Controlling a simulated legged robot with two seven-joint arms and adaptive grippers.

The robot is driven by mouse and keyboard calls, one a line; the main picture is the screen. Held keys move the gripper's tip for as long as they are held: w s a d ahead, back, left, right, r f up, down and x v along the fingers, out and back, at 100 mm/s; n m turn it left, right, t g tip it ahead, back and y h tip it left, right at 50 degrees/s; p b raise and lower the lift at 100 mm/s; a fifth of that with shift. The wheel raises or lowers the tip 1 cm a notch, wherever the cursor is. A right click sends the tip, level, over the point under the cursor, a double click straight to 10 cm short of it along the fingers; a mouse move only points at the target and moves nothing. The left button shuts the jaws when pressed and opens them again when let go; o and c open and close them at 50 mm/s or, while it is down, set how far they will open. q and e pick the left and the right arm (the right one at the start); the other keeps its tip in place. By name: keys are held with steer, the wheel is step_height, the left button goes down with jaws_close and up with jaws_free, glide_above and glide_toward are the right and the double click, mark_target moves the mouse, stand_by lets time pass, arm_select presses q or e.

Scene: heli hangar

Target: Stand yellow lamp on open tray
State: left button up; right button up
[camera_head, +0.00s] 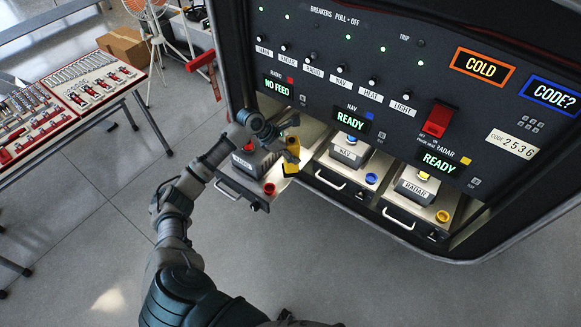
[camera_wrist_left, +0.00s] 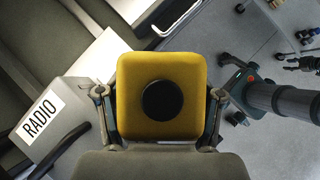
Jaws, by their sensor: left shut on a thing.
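The yellow lamp (camera_head: 291,158) is a yellow block; in the left wrist view (camera_wrist_left: 135,75) its near face shows a round black disc. My left gripper (camera_head: 286,147) is shut on it, with one finger on each side (camera_wrist_left: 160,105). The open tray (camera_head: 237,190) is the leftmost drawer, pulled out from the panel. It carries a grey module with a red top (camera_head: 249,151), labelled RADIO in the left wrist view (camera_wrist_left: 50,112), and a red knob (camera_head: 269,188). The lamp is over the tray's right side; whether it touches cannot be told.
The NAV drawer (camera_head: 331,178) and RADAR drawer (camera_head: 402,216) lie to the right, with modules and coloured knobs. The control panel (camera_head: 350,60) rises behind. A table with red and white trays (camera_head: 95,75) stands at the left. The floor in front is clear.

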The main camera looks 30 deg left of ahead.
arm_select(q)
steer(key=f, duration=0.3)
steer(key=shift+w+d+f+p, duration=0.1)
steer(key=shift+d+p, duration=0.15)
steer(key=shift+p, duration=0.1)
steer(key=shift+a+f, duration=0.1)
steer(key=shift+a, duration=0.05)
steer(key=o, duration=1.5)
steer(key=shift+f, duration=0.1)
steer(key=shift+a+r, duration=0.1)
steer(key=shift+r, duration=0.1)
steer(key=shift+b+v, duration=0.7)
steer(key=shift+v, duration=5.1)
arm_select(e)
steer(key=shift+d+f, duration=0.4)
steer(key=shift+d, duration=0.45)
